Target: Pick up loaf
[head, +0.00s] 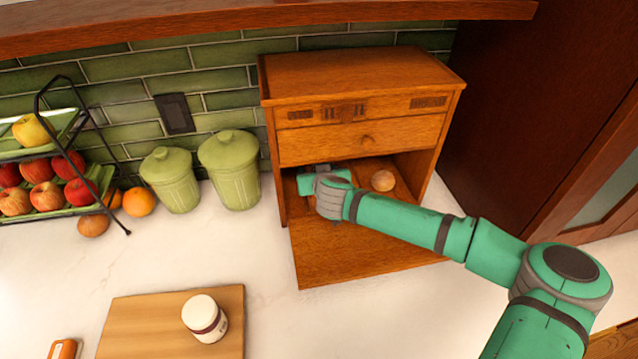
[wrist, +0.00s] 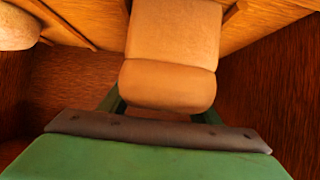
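The loaf (wrist: 170,50), tan with a rounded end, fills the upper middle of the wrist view. My gripper (wrist: 165,115) is right up against it, with parts of its dark green fingers showing at the loaf's two sides. The fingertips are hidden by the loaf, so I cannot tell whether they press on it. In the head view my gripper (head: 322,182) reaches into the open lower compartment of a wooden bread box (head: 360,80). I cannot make out the loaf there, behind the gripper.
A round tan bread-like item (head: 383,180) lies right of my gripper in the box; the lowered door (head: 350,255) lies in front. Green canisters (head: 230,170) and a fruit rack (head: 75,200) stand left. A jar (head: 203,318) stands on a cutting board (head: 130,320).

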